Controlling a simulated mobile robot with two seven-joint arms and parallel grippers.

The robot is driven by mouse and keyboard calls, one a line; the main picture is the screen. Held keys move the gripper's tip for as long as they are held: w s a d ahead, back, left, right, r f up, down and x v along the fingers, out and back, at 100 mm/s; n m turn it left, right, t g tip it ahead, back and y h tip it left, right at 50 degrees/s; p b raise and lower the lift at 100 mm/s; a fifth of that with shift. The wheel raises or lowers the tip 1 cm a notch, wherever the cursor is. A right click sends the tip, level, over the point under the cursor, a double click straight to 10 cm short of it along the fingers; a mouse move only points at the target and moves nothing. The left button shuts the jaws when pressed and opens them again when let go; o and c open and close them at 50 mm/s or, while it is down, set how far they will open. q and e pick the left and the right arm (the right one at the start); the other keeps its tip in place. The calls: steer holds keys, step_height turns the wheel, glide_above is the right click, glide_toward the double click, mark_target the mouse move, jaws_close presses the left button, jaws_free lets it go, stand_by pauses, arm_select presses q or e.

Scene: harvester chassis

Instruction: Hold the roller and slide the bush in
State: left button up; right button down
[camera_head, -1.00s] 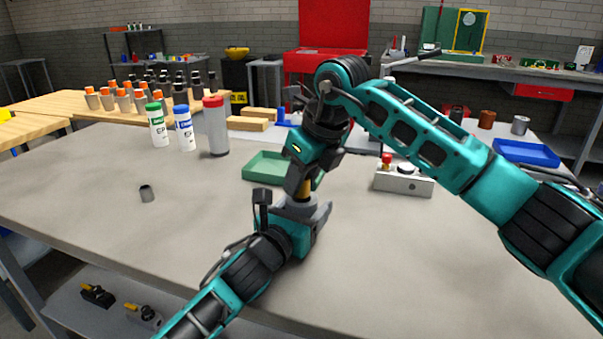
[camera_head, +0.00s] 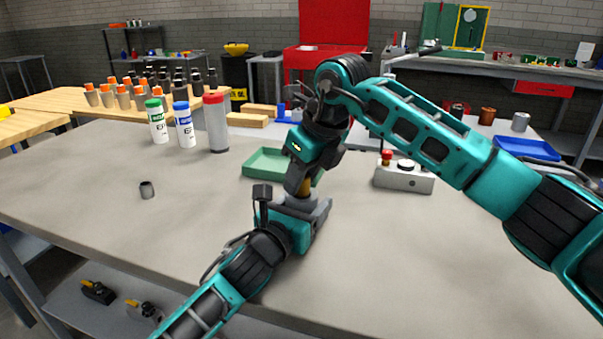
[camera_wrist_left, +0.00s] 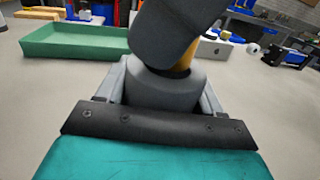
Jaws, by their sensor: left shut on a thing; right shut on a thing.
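The grey roller (camera_wrist_left: 165,90) stands upright between the fingers of my left gripper (camera_head: 308,212), which is shut on it just above the table. The wrist view shows the roller's rounded top and the grey left fingers on both sides. My right gripper (camera_head: 300,182) points down from above and is shut on the brass-coloured bush (camera_wrist_left: 187,58). The bush is directly over the roller's top, and its lower end meets or enters it. The right gripper's dark finger hides much of the bush, so I cannot tell how deep it sits.
A green tray (camera_head: 262,165) lies just behind the grippers. Bottles (camera_head: 184,127) stand at back left, a control box with a red button (camera_head: 404,178) at right. The front of the grey table is clear.

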arm_select(q)
steer(key=shift+f, duration=0.2)
arm_select(e)
steer(key=shift+f, duration=0.45)
stand_by(0.3)
steer(key=c, duration=1.2)
jaws_free()
arm_select(q)
steer(key=shift+s, duration=0.1)
arm_select(e)
steer(key=o, duration=0.5)
steer(key=shift+s+f, duration=0.15)
steer(key=shift+c, duration=0.2)
steer(key=v, duration=1.2)
steer(key=shift+r, duration=0.35)
arm_select(q)
steer(key=o, duration=1.6)
steer(key=shift+r, duration=0.15)
